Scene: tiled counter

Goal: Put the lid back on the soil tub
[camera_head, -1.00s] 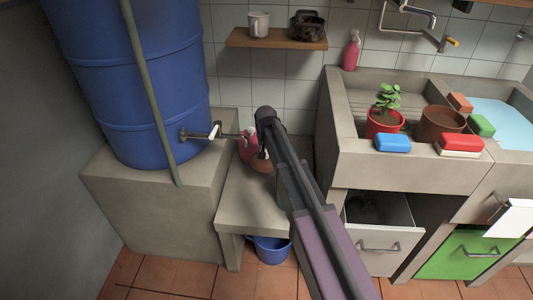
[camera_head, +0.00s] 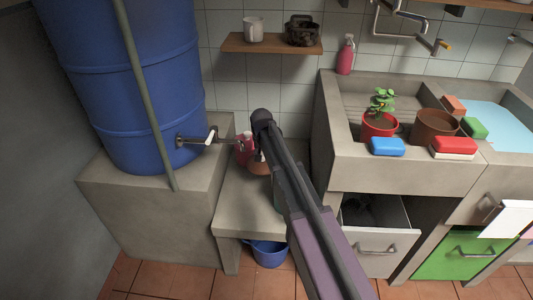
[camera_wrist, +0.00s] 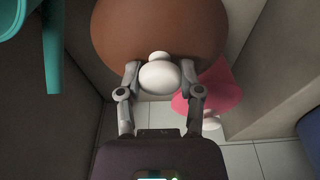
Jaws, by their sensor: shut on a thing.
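My gripper (camera_wrist: 160,72) is shut on a white rounded knob (camera_wrist: 160,78), one finger on each side of it. A large brown round body (camera_wrist: 158,25) lies directly beyond the knob. It looks like the lid, but I cannot tell where the lid ends and any tub under it begins. In the head view a small part of this brown thing (camera_head: 259,168) shows on the low concrete bench (camera_head: 238,205), left of my arm. My arm hides the gripper there. I cannot make out soil or an open tub rim.
A pink object (camera_wrist: 215,88) stands close to my right finger; it also shows in the head view (camera_head: 243,148). A teal container (camera_wrist: 50,55) is at the wrist view's upper left. The blue barrel (camera_head: 130,80) and its tap (camera_head: 200,138) are left of the bench, the sink wall right.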

